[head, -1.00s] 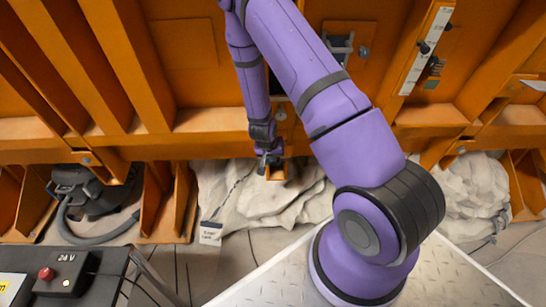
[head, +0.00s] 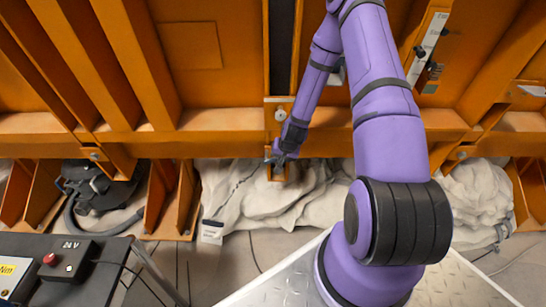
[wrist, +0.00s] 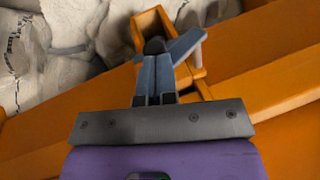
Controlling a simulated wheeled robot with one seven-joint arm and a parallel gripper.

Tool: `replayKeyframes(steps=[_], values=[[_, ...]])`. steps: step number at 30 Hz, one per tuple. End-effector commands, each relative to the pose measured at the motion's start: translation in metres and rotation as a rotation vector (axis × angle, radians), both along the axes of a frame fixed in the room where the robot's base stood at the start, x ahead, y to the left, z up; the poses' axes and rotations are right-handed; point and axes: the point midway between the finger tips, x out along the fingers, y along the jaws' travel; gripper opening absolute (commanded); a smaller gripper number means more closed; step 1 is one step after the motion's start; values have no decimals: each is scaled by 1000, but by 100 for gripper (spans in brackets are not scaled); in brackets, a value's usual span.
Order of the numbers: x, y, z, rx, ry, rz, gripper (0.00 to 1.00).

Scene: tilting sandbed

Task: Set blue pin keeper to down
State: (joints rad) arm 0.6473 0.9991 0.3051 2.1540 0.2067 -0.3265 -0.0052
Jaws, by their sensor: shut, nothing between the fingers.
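In the wrist view, a blue-grey bar (wrist: 187,45), which looks like the blue pin keeper, slants up to the right in front of an orange bracket (wrist: 146,25). My gripper (wrist: 155,52) is shut and empty, its fingertips at the bar's lower left end. I cannot tell whether they touch it. In the head view my gripper (head: 279,158) is at the small orange bracket (head: 277,174) hanging under the orange beam. The keeper is too small and too covered to make out there.
Pale, crumpled rock-like material (head: 235,190) lies behind and below the bracket. The orange beam (head: 215,145) runs across above it. A dark 24 V box (head: 68,258) with a red button stands at the lower left.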

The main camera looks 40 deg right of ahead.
Motion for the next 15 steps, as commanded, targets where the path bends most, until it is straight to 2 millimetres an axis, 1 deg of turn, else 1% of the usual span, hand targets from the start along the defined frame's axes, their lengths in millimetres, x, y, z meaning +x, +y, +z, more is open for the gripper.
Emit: replayKeyframes(steps=[3,15], values=[[-1,-5,-4,49,-32,2,0],[-4,-14,-16,199,-135,36,0]])
